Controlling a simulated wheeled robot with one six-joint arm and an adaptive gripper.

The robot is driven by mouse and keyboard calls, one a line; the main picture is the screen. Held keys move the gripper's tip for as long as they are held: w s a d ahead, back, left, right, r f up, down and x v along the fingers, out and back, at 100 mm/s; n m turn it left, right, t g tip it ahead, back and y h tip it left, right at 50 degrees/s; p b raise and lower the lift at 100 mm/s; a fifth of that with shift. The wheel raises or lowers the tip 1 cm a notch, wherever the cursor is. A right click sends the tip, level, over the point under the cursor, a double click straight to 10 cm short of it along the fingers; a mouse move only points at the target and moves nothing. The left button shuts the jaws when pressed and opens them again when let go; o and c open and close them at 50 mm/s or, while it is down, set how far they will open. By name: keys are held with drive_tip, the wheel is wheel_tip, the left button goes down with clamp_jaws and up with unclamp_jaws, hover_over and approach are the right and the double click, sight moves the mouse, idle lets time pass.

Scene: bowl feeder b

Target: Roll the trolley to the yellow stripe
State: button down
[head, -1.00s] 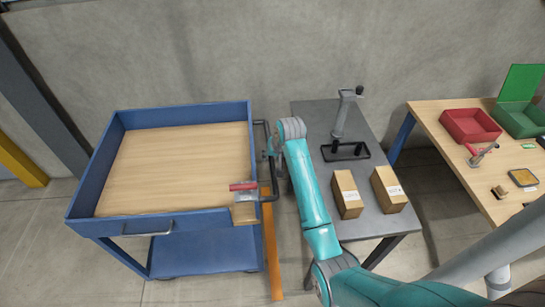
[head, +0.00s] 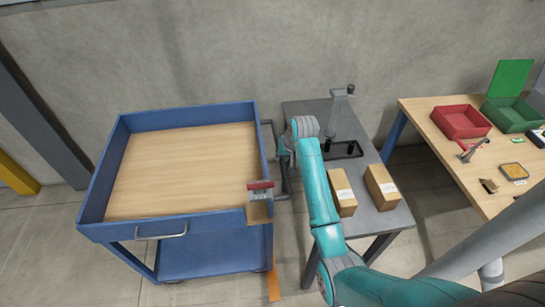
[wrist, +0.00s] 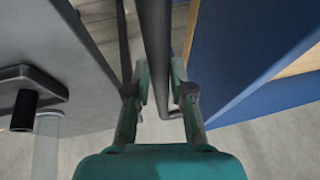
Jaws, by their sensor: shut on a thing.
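The blue trolley (head: 180,225) has a wooden top and stands at the left in the head view. Its dark handle bar (head: 270,135) is on its right side. My gripper (wrist: 160,88) is shut on the handle bar (wrist: 156,40), with one finger on each side of it in the wrist view. In the head view the fingers are mostly hidden by my wrist. A yellow-orange stripe (head: 273,285) on the floor runs under the trolley's right edge, and only its near part shows clearly.
A grey table (head: 385,215) with two cartons (head: 341,190) (head: 381,187) and a stand (head: 335,115) is close to the right of the handle. A red-handled clamp (head: 260,187) sits on the trolley's near right corner. A wooden bench (head: 440,150) stands farther right. A concrete wall (head: 200,50) is behind.

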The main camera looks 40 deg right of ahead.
drive_tip(key=shift+w+a, duration=0.15)
drive_tip(key=shift+a, duration=0.1)
drive_tip(key=c, duration=1)
unclamp_jaws()
drive_tip(key=v, duration=1.2)
